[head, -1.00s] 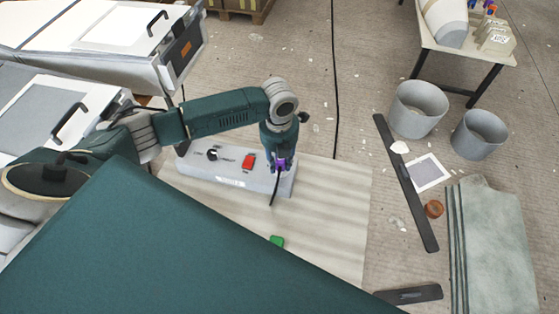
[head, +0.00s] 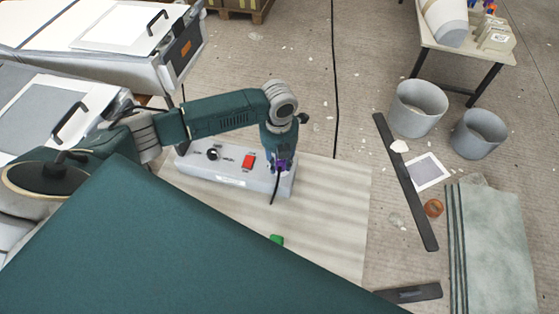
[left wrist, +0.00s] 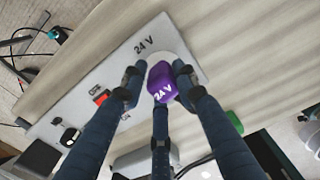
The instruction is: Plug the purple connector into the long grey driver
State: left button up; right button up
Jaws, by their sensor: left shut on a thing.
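The long grey driver (head: 225,176) lies on a pale board, with a black knob and a red switch on its top. In the left wrist view its grey face (left wrist: 70,110) carries a "24 V" label near one end. My left gripper (head: 281,160) is over the driver's right end, pointing down. It is shut on the purple connector (left wrist: 161,82), marked "24 V", whose black cable hangs down. The connector is at the round pale spot by the driver's "24 V" label; I cannot tell how deep it sits. My right gripper is not in view.
A green connector (head: 277,240) lies on the board (head: 335,215) in front. Two grey buckets (head: 418,108) (head: 478,134), a long dark strip (head: 405,185) and folded cloth (head: 495,240) lie right. A table (head: 470,50) stands behind.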

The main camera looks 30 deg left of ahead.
pick_arm(q)
jog(key=shift+f, duration=0.3)
jog(key=o, duration=1.2)
jog(key=shift+o, duration=0.2)
notch_tip(320, 180, up, 12)
jog(key=shift+s+r, duration=0.1)
jog(key=shift+s, duration=0.05)
